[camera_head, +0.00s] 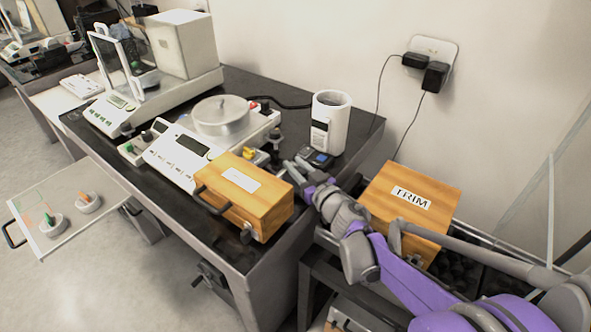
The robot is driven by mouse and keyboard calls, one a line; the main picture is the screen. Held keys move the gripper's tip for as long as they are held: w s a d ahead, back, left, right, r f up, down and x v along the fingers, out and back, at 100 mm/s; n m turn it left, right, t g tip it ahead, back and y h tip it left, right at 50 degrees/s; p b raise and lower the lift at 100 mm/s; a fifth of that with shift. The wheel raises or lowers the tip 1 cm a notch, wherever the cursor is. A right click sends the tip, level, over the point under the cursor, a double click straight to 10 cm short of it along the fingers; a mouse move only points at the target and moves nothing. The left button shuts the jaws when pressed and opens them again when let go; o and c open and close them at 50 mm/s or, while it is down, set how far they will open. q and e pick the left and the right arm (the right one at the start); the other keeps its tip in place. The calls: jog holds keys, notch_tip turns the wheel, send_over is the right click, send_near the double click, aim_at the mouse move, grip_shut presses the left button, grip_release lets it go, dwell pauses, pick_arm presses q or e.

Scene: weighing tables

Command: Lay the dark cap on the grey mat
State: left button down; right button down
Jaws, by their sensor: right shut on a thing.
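My right gripper (292,170) reaches in from the lower right, over the right part of the black bench top, just behind the wooden box (250,198). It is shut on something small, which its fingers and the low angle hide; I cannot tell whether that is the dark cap. A small dark upright piece (275,143) stands just beyond the fingertips, beside the balance; I cannot tell whether it is the cap. I cannot make out the grey mat. My left gripper is not in view.
A balance with a round metal pan (220,117) stands left of the gripper. A white cylinder (330,122) and a small dark device (318,159) stand close behind it. A wooden TRIM box (376,200) is at right. A glass-doored balance (150,70) is further left.

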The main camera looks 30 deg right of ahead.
aim_at(305, 176)
jog(key=shift+f, duration=0.25)
jog(key=c, duration=0.6)
grip_release()
jog(key=shift+r, duration=0.25)
jog(key=s+p, duration=0.1)
jog(key=s, duration=0.6)
jog(key=shift+s, duration=0.3)
